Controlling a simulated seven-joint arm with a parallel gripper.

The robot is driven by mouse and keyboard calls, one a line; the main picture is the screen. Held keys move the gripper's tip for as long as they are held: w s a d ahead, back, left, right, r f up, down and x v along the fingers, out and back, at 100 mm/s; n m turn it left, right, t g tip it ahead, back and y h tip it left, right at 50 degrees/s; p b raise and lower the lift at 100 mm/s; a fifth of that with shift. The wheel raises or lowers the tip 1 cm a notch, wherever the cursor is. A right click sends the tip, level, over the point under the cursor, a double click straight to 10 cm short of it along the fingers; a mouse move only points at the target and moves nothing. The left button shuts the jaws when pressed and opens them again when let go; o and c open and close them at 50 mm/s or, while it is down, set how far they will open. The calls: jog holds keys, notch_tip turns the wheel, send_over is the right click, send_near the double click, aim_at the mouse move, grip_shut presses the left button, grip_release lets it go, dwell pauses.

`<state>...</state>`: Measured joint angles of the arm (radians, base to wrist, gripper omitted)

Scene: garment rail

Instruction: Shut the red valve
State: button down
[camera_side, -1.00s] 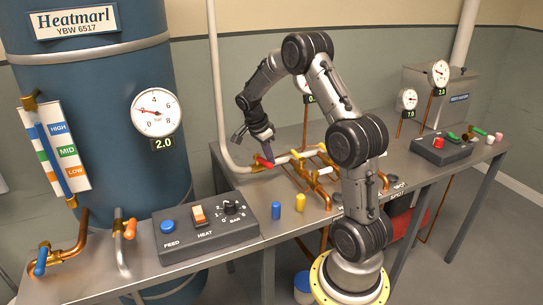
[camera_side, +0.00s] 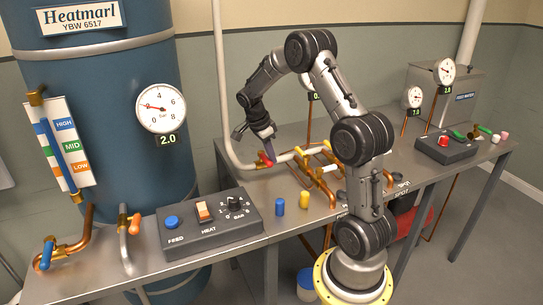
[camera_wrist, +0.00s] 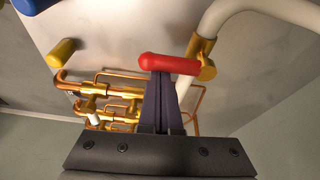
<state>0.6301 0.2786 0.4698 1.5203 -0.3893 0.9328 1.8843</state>
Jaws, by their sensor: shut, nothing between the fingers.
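The red valve handle (camera_side: 265,160) is on the white pipe behind the copper pipework at the back of the bench. In the wrist view the red handle (camera_wrist: 168,63) lies across the picture, pointing left from a brass valve body (camera_wrist: 203,58) at the end of the curved white pipe. My gripper (camera_side: 267,150) is down at the handle. In the wrist view my gripper's fingers (camera_wrist: 160,78) are shut together, with their tips against or just beside the handle's near side. They hold nothing. I cannot tell whether they touch it.
Copper pipework with yellow handles (camera_side: 318,165) stands right of the red handle. A control box (camera_side: 208,222), a blue peg (camera_side: 278,206) and a yellow peg (camera_side: 304,198) are nearer the front. A second box (camera_side: 447,146) with a red button is at right.

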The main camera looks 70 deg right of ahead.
jog(key=shift+s+d, duration=0.1)
jog(key=shift+s+d, duration=0.2)
jog(key=shift+s, duration=0.05)
jog(key=shift+s+d+f, duration=0.2)
jog(key=shift+s+d, duration=0.3)
jog(key=shift+d, duration=0.05)
jog(key=shift+s+d+f, duration=0.15)
jog(key=shift+s+d, duration=0.35)
jog(key=v, duration=1)
jog(key=shift+d, duration=0.15)
